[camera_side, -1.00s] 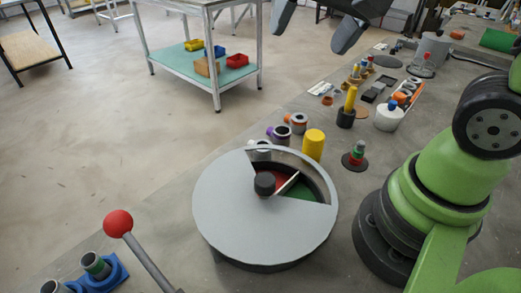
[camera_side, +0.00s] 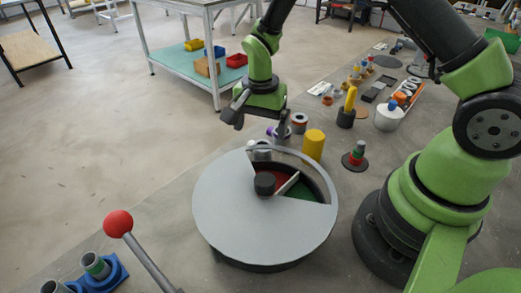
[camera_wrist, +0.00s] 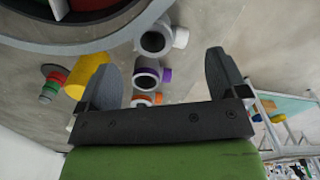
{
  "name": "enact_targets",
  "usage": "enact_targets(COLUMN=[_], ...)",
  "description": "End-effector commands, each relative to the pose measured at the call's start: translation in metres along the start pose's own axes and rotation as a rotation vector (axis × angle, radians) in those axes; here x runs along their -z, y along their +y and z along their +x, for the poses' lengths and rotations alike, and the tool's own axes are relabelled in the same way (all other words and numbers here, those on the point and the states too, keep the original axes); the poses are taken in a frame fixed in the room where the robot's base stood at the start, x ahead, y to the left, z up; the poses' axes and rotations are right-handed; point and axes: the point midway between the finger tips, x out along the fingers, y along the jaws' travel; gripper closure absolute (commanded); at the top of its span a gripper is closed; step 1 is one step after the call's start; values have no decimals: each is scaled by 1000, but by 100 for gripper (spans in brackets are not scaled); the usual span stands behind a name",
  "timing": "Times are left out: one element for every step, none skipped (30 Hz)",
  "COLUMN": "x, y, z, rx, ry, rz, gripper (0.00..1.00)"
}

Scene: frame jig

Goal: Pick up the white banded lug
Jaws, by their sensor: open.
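The white banded lug (camera_side: 261,153) lies behind the far edge of the round turntable, partly hidden by it. In the wrist view the white banded lug (camera_wrist: 156,39) is a grey ring with a white side stub, above the gap between the fingertips. My gripper (camera_side: 258,124) is open and empty, above the row of lugs. In the wrist view my open gripper (camera_wrist: 163,66) has a finger on either side of the purple banded lug (camera_wrist: 147,75), which lies below it. The orange banded lug (camera_side: 299,122) is at the far end of the row.
The grey turntable cover (camera_side: 235,210) with its black knob (camera_side: 264,184) stands close in front of the lugs. A yellow cylinder (camera_side: 313,144) is right of them, and a stacked peg (camera_side: 354,156) farther right. A red-knobbed lever (camera_side: 118,223) rises at lower left.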

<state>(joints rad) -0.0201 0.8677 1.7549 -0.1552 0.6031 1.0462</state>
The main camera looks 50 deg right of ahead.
Motion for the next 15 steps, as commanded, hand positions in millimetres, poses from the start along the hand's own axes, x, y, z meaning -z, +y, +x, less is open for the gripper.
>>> enact_targets(x=[0,0,-1,-1,-1,-2,-2,-3,-4,-3,-3,-3,-3,-3,-3], y=[0,0,0,0,0,0,0,-1,-1,-1,-1,-2,-1,-2,-2], z=[4,6,9,12,16,22,27,32,38,43,47,51,54,56,57], rx=[-1,-1,-1,-1,-2,-3,-3,-3,-3,-2,-3,-1,-1,0,1], ry=[0,-1,-1,-1,-1,-2,-2,-1,-1,-1,-2,-1,-1,-1,-1], rz=[-1,-1,-1,-1,-1,-1,-1,-1,-2,-2,-2,-2,-1,0,0], gripper=[8,8,8,8,8,8,8,8,8,8,8,8,8,8,8])
